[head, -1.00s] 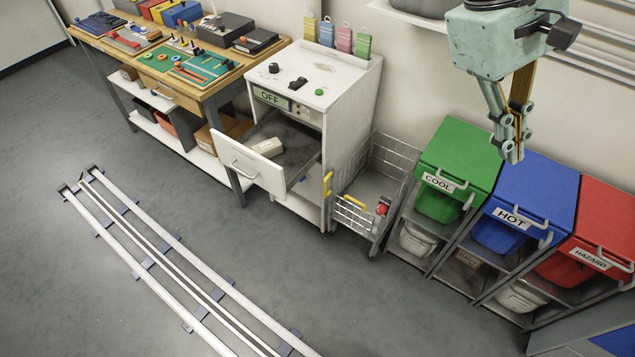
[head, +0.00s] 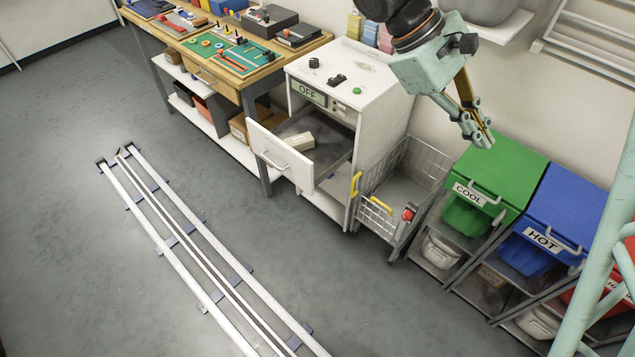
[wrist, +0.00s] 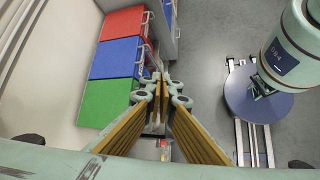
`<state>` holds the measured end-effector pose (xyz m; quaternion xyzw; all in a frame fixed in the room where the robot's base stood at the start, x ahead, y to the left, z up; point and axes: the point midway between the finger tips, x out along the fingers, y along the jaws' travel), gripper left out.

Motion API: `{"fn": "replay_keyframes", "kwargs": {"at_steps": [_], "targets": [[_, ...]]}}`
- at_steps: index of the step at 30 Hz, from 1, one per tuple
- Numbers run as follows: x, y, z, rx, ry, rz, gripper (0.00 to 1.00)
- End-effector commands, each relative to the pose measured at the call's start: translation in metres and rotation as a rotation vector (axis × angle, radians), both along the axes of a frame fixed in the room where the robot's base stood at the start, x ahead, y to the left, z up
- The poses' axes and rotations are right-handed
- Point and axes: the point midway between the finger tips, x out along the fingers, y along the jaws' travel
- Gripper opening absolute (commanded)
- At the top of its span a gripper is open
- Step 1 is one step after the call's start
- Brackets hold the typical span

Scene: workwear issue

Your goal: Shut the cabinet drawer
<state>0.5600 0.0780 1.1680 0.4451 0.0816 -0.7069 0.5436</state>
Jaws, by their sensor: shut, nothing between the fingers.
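The white cabinet (head: 385,95) stands in the upper middle of the head view, with an OFF display on its front. Its drawer (head: 280,158) is pulled out toward the lower left, with a bar handle on the front panel. A small pale box (head: 294,141) lies inside the open drawer. My gripper (head: 487,142) is shut and empty, in the air to the right of the cabinet and in front of the green bin's lid in the picture. It is well apart from the drawer. In the wrist view my gripper (wrist: 162,80) shows with its fingertips together; the drawer is not clearly visible there.
A wire basket cart (head: 400,190) stands right of the cabinet. The green COOL bin (head: 500,170), blue HOT bin (head: 570,200) and a red bin (head: 590,290) line the right. A workbench (head: 230,80) stands left. Open floor (head: 100,255) surrounds the rail (head: 195,255).

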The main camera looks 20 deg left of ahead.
Motion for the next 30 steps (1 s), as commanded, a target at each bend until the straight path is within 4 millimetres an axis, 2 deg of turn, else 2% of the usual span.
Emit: {"fn": "replay_keyframes", "kwargs": {"at_steps": [12,30], "targets": [[0.039,0.058,-0.045,-0.133,0.056,0.172,0.00],[0.076,0.155,-0.119,-0.328,0.107,0.420,0.00]]}}
